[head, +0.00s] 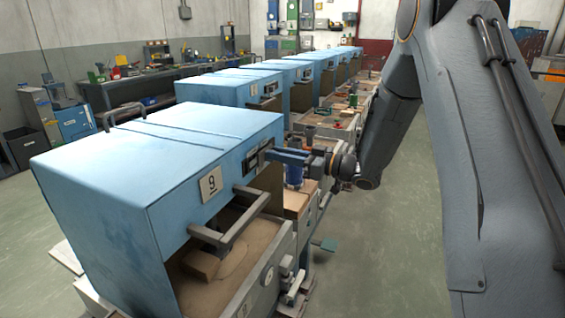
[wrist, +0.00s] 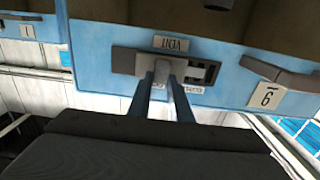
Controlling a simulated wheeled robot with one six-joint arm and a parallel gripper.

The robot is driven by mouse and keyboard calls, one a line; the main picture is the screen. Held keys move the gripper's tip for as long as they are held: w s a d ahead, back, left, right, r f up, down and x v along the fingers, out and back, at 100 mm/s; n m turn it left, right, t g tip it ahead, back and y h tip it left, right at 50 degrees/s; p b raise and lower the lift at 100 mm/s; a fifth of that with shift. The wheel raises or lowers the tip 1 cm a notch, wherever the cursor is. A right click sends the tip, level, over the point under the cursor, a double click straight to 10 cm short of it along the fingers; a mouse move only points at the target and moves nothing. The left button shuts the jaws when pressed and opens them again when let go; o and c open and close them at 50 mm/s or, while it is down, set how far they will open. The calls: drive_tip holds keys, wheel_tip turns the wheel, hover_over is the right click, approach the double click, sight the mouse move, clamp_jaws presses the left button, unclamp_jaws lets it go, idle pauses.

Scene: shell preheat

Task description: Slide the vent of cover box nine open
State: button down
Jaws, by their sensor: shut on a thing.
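Cover box nine (head: 130,160) is the large light-blue box in the front left of the head view, with a plate (head: 211,183) marked 9. Its vent (head: 252,160) is a small dark and grey fitting on the front face. In the wrist view, the vent's grey slide plate (wrist: 124,61) lies to the left and a slot with dark and pale patches (wrist: 204,72) shows to the right. My gripper (head: 273,155) reaches the vent from the right. In the wrist view my gripper (wrist: 165,82) is shut on the vent's pale tab (wrist: 161,68), whose sides the fingers partly hide.
A grey bar handle (head: 238,218) sticks out below the 9 plate, above a sandy tray (head: 215,255). The plate (wrist: 265,97) appears upside down in the wrist view. More blue boxes (head: 215,88) stand in a row behind. Open floor (head: 400,240) lies to the right.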

drive_tip(key=shift+w+d, duration=0.35)
drive_tip(key=shift+w, duration=0.2)
drive_tip(key=c, duration=1.6)
unclamp_jaws()
drive_tip(key=shift+w, duration=0.1)
drive_tip(key=shift+b+v, duration=1.25)
drive_tip(key=shift+v, duration=2.7)
